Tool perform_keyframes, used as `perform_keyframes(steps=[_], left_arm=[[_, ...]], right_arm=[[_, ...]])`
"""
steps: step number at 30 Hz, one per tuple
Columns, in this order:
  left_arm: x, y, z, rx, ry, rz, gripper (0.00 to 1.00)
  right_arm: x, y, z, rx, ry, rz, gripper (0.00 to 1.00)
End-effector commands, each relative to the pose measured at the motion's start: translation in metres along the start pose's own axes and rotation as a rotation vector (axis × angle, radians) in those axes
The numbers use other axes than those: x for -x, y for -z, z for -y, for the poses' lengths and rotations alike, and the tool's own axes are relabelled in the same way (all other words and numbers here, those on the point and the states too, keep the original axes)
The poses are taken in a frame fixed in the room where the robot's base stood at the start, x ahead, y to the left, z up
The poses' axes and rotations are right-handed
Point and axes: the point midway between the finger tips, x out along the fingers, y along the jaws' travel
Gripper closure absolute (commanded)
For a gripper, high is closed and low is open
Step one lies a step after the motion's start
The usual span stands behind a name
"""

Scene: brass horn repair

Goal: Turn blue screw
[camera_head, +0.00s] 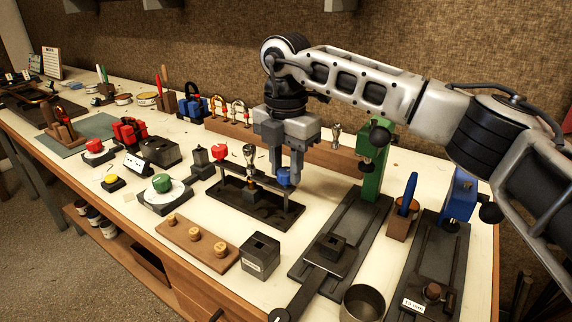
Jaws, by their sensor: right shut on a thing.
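The blue screw (284,175) is a small blue knob at the right end of a black stand (252,203). My right gripper (286,178) comes down from above, with its fingers shut around the blue screw; the fingers hide part of it. A red knob (220,152) sits at the stand's left end. A metal piece (250,153) stands upright between the two knobs. My left gripper is not in view.
A green clamp (374,160) on a dark rail stands to the right, with a blue clamp (459,195) beyond it. A dark square block (260,257) and a wooden board with pegs (196,244) lie in front. Brass horseshoe-shaped parts (240,108) stand behind.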

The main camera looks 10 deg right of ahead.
Motion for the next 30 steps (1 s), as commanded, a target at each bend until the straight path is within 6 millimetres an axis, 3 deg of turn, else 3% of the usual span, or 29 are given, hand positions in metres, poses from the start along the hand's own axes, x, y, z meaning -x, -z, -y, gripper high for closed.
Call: perform_keyframes(steps=[6, 7, 9, 20, 23, 30], left_arm=[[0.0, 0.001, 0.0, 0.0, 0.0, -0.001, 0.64], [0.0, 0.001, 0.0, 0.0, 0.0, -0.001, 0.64], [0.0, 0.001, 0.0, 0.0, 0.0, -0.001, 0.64], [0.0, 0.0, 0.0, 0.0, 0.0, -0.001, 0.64], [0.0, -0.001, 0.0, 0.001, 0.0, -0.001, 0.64], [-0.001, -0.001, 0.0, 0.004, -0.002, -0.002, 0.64]], right_arm=[[0.004, -0.001, -0.001, -0.002, -0.008, 0.005, 0.93], [0.004, -0.001, -0.001, -0.001, -0.008, 0.005, 0.61], [0.003, -0.001, -0.001, -0.001, -0.007, 0.004, 0.48], [0.007, 0.0, -0.001, 0.001, -0.003, 0.002, 0.48], [0.019, 0.0, -0.001, 0.001, -0.005, 0.002, 0.48], [0.075, 0.0, -0.001, 0.0, -0.006, 0.004, 0.48]])
